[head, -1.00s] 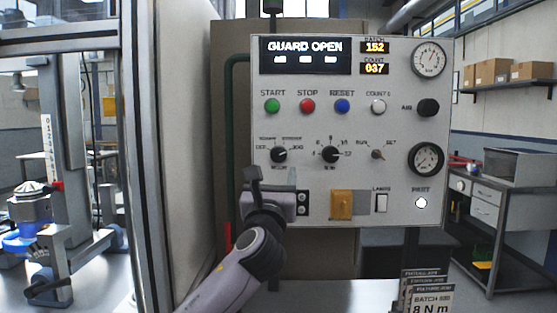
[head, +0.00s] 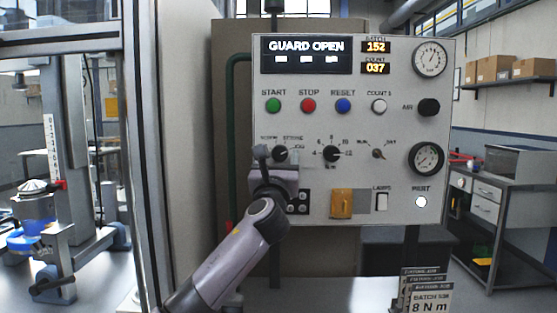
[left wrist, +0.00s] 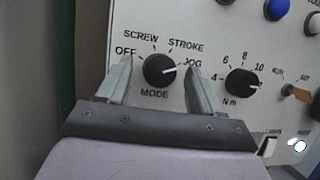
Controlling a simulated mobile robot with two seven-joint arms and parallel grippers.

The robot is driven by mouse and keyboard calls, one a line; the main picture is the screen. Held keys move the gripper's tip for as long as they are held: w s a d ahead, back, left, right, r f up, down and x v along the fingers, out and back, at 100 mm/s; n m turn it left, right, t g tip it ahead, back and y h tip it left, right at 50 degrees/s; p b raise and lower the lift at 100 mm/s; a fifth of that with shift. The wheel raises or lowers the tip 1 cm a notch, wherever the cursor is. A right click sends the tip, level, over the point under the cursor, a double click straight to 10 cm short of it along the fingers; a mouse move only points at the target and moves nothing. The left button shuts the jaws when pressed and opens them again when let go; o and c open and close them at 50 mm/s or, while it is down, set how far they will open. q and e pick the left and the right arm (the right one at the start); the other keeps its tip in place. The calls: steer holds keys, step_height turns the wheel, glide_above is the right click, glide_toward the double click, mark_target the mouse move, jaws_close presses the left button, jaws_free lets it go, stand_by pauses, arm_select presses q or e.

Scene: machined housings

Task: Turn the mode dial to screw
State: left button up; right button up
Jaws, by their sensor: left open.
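The mode dial (left wrist: 159,70) is a black round knob with a white pointer line on the grey-white panel. In the left wrist view the pointer is toward JOG, at the right of the OFF, SCREW, STROKE and JOG marks. The mode dial (head: 280,154) also shows in the head view, partly behind my gripper. My left gripper (left wrist: 157,68) is open, one finger to the left of the dial and one to the right. I see no clear contact with the knob. In the head view the left gripper (head: 272,158) is at the panel's lower left.
A second dial (left wrist: 241,83), marked N m, sits right of the mode dial. Green, red and blue buttons (head: 308,105) are above. A display (head: 306,55) reads GUARD OPEN. A yellow-brown cover (head: 341,203) is below. A glass-walled machine frame (head: 140,150) stands at the left.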

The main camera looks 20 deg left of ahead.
arm_select(q)
steer(key=shift+c, duration=0.4)
steer(key=c, duration=1)
